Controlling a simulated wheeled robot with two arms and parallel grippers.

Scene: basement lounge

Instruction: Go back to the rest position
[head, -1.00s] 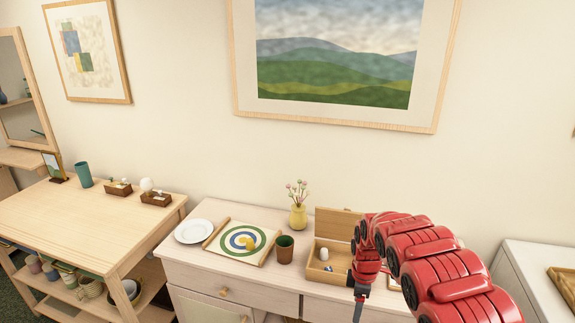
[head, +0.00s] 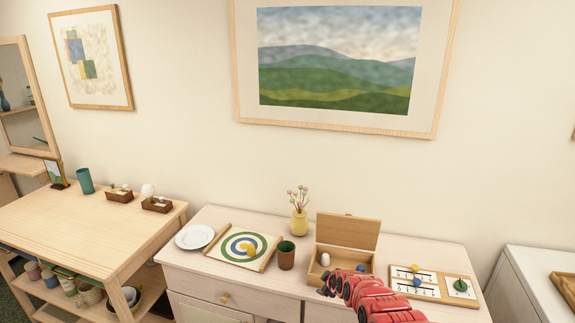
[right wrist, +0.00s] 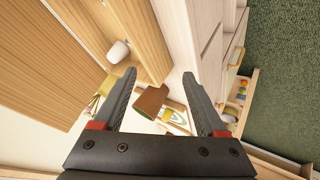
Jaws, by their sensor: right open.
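My right arm (head: 375,297) comes in low at the front of the pale dresser (head: 460,255). My right gripper (head: 326,291) is at the dresser's front edge, below the open wooden box (head: 347,231). Its fingers are small and dark in the head view. In the right wrist view the gripper (right wrist: 160,75) shows two dark fingers spread wide with nothing held between them. A brown cup (right wrist: 152,98) shows beyond the fingers, apart from them. My left gripper is in neither view.
The dresser carries a white plate (head: 195,237), a target mat (head: 217,252), a brown cup (head: 287,260), a yellow vase (head: 299,222) and a game board (head: 430,292). The box holds a white egg-like thing (head: 325,259) and a blue piece (head: 360,268). A wooden table (head: 70,225) stands left.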

